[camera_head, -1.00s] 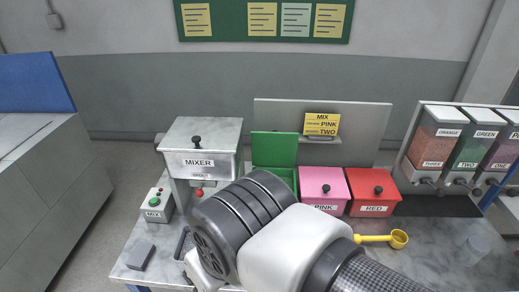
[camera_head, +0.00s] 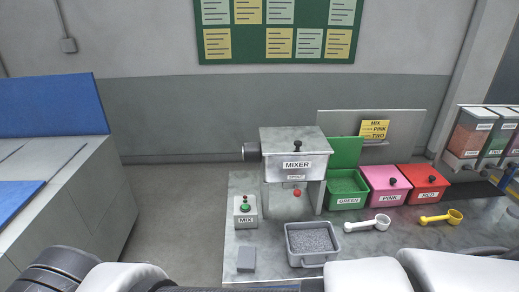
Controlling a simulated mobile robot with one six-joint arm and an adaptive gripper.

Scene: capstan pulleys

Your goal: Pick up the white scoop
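The white scoop (camera_head: 362,224) lies on the grey worktop in front of the pink bin (camera_head: 390,185). Its bowl points right and its handle points left, towards the grey tray. It is in full view and nothing touches it from above. My gripper is out of view. Only parts of my arm show along the bottom edge, a dark joint at the bottom left and white links at the bottom right.
The grey tray (camera_head: 302,262) holds grey granules. A yellow scoop (camera_head: 437,217) lies to the right. Behind stand the mixer (camera_head: 292,146), an open green bin (camera_head: 347,202) and a closed red bin (camera_head: 424,182). A MIX button box (camera_head: 245,211) stands left.

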